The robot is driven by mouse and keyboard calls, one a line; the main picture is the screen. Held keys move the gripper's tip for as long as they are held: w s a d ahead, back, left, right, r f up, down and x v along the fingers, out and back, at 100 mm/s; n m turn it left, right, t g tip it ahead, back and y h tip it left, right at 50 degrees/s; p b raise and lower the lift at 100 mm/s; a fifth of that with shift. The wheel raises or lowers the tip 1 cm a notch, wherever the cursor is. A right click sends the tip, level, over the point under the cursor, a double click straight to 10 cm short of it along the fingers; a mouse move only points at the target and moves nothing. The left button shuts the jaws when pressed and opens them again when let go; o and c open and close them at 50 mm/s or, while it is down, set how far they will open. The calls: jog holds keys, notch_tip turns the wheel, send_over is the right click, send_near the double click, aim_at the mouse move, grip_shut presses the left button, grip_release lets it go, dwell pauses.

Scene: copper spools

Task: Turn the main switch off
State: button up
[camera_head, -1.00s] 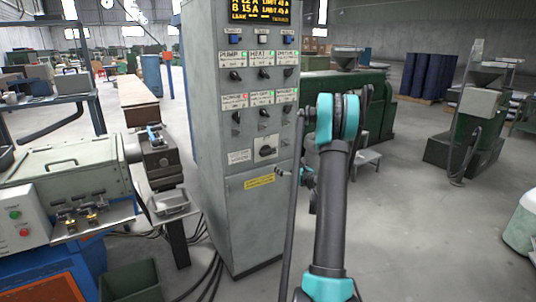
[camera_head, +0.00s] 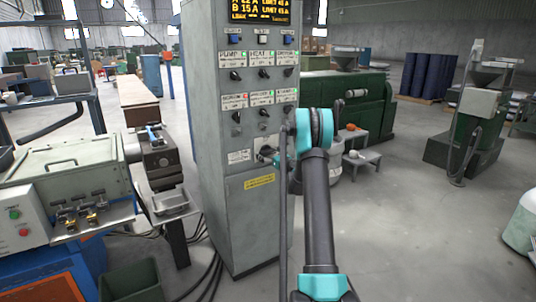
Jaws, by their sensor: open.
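A tall grey control cabinet (camera_head: 237,215) stands in the middle of the head view. Several small black knobs and a display sit on its front. Low on the panel, above a yellow label (camera_head: 259,182), is the large main switch (camera_head: 264,150), a rotary knob on a pale plate. My gripper (camera_head: 271,157) is at the switch's lower right side, close to the panel. It is open. Its fingertips are small and partly hidden, and I cannot tell whether they touch the knob. The knob's angle is hidden.
A machine with a pale green housing (camera_head: 65,170) stands left of the cabinet, with a blue-handled tool (camera_head: 153,134) on its block. Cables lie on the floor at the cabinet's foot. A small step (camera_head: 362,160) stands behind my arm.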

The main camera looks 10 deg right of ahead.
jog(key=shift+w, duration=0.1)
jog(key=shift+c, duration=0.6)
jog(key=c, duration=1)
jog(key=shift+c, duration=0.2)
jog(key=shift+n, duration=0.4)
jog(key=n, duration=1.3)
jog(key=shift+n, duration=2)
jog(key=shift+a, duration=0.1)
